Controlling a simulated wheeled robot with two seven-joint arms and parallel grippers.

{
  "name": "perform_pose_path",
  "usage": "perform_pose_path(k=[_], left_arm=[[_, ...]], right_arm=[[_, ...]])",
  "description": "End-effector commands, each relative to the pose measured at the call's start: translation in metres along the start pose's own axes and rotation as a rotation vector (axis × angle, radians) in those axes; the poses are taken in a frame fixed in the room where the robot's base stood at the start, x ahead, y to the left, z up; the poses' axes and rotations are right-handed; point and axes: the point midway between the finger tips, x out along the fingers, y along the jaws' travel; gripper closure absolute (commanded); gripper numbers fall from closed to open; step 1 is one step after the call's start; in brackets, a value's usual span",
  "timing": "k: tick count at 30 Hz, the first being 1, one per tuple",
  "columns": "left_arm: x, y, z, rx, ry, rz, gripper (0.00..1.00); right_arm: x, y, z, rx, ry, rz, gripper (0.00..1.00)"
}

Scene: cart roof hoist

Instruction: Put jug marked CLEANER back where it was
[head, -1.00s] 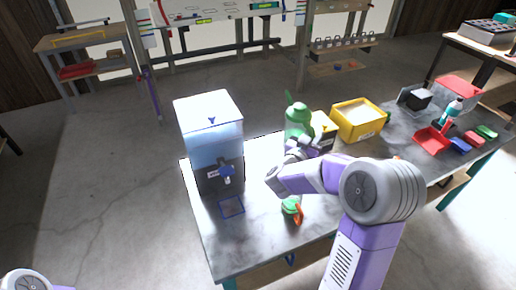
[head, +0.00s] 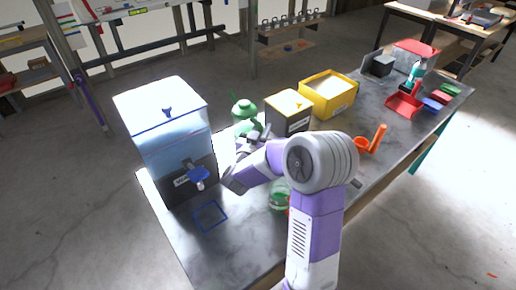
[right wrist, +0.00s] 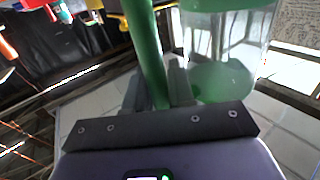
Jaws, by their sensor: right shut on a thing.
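A green-topped jug (head: 244,112) stands out behind my right gripper (head: 248,143) in the head view, between the water tank and the yellow bins. In the right wrist view, my right gripper (right wrist: 160,92) is shut on the jug's upright green handle (right wrist: 147,50). The jug's clear body (right wrist: 225,45) is beside the fingers, with green at its bottom. I cannot read any CLEANER mark. My arm hides the jug's lower part, so I cannot tell whether it touches the table. My left gripper is out of view.
The grey table (head: 180,238) carries a tank (head: 170,130) with a blue tap, and a blue square outline (head: 210,216). A small clear green vessel (head: 278,198) is near my forearm. Yellow bins (head: 330,97) stand right of the jug; an orange scoop (head: 377,138) lies beyond my arm.

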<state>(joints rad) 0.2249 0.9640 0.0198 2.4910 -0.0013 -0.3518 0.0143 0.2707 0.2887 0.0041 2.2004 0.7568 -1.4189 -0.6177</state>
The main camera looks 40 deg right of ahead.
Motion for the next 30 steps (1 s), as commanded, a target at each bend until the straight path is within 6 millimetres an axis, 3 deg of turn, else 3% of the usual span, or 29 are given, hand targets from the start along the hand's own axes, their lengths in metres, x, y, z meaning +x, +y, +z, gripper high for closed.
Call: perform_pose_path(k=[1, 12, 24, 25, 29, 30], left_arm=[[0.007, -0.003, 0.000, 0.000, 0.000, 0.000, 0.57], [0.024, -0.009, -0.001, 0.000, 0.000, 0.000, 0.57], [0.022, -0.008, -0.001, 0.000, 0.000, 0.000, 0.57], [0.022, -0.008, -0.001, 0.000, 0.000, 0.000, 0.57], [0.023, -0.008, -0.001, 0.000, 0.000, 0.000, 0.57], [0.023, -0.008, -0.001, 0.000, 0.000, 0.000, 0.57]], right_arm=[[0.000, 0.000, 0.012, 0.000, 0.002, 0.000, 1.00], [-0.001, 0.000, 0.054, 0.002, 0.002, -0.001, 1.00], [-0.001, 0.000, 0.058, 0.002, 0.003, -0.001, 1.00], [-0.001, 0.000, 0.058, 0.000, 0.000, -0.001, 0.72], [-0.001, 0.000, 0.058, 0.000, 0.000, -0.001, 0.52], [-0.001, 0.000, 0.058, 0.000, 0.000, -0.001, 0.51]])
